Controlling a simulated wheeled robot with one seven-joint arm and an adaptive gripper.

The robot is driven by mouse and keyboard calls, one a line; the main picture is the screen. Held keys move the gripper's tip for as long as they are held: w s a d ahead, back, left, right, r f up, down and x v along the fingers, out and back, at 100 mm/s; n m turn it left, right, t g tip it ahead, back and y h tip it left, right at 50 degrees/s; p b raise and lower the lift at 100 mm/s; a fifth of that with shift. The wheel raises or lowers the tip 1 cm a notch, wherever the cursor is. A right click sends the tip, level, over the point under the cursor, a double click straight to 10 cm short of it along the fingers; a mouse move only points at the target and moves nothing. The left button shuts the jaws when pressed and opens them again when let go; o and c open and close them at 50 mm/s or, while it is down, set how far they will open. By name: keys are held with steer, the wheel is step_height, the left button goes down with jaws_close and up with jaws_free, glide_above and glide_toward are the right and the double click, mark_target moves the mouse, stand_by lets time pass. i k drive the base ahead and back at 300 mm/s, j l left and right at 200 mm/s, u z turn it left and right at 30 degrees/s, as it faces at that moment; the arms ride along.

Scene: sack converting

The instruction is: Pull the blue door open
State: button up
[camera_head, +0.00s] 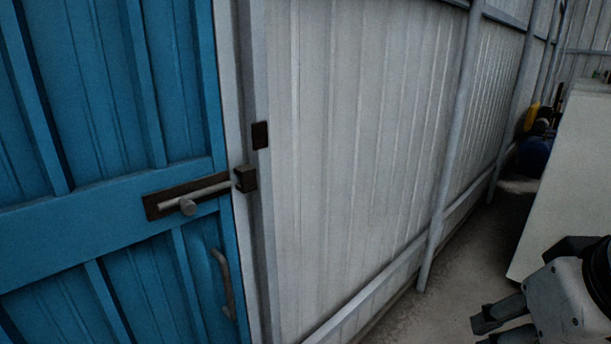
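The blue door (95,204) fills the left side of the view and stands shut in its grey-white frame (255,225). A sliding bolt (188,205) with a round knob sits on the door's middle rail. Its rod reaches to the dark keeper (245,179) on the frame; I cannot tell how far it enters. A grey bar handle (224,284) is below the bolt, near the door's right edge. My gripper (486,330) is at the lower right, far from door and handle. Its two fingers look apart and empty; the lower one is partly cut off.
A dark plate (260,135) is on the frame above the keeper. A ribbed pale wall (360,130) with grey posts (456,130) runs right of the door. A pale panel (568,180) stands behind my gripper, with blue and yellow items (535,150) beyond. Bare floor (440,300) shows between wall and gripper.

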mark_target(109, 109)
steer(key=u, duration=1.65)
